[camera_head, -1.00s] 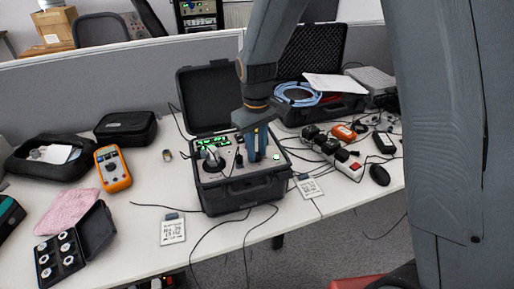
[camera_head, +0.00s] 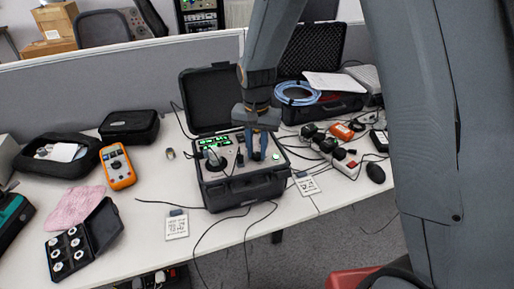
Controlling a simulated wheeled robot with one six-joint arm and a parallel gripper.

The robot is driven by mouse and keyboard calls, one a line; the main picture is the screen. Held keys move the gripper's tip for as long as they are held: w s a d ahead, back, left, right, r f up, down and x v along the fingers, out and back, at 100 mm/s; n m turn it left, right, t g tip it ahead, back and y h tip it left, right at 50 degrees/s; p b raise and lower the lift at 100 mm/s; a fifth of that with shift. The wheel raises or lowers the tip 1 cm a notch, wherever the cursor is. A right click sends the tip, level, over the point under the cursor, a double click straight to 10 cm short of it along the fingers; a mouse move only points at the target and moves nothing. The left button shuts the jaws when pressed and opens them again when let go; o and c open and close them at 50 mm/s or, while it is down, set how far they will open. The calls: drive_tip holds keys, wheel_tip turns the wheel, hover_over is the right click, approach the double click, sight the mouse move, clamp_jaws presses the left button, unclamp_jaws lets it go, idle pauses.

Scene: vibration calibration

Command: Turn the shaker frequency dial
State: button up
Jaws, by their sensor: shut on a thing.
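The shaker unit is a black hard case (camera_head: 245,187) standing open on the white table, its lid (camera_head: 208,99) raised at the back. Its panel carries green lit displays (camera_head: 213,141), a round silvery shaker head (camera_head: 214,160) on the left and a green lit button (camera_head: 276,156) on the right. My gripper (camera_head: 257,157) points straight down at the right half of the panel, between the displays and the green button. Its fingers are shut on the frequency dial, which they almost wholly hide. I cannot read the displays.
An orange multimeter (camera_head: 117,167), a pink cloth (camera_head: 75,207) and an open case of round weights (camera_head: 69,249) lie left. A power strip (camera_head: 345,164) and a black mouse (camera_head: 376,173) lie right. Cables run over the table's front edge. A grey partition stands behind.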

sight(257, 154)
drive_tip(key=m+p, duration=0.1)
drive_tip(key=m, duration=0.4)
drive_tip(key=shift+w+r+m, duration=0.1)
drive_tip(key=shift+w+m, duration=0.05)
drive_tip(key=shift+m, duration=0.15)
idle(0.4)
drive_tip(key=o, duration=1.1)
drive_tip(key=shift+c, duration=0.2)
drive_tip(key=shift+r+b, duration=0.95)
drive_tip(key=shift+r, duration=2.9)
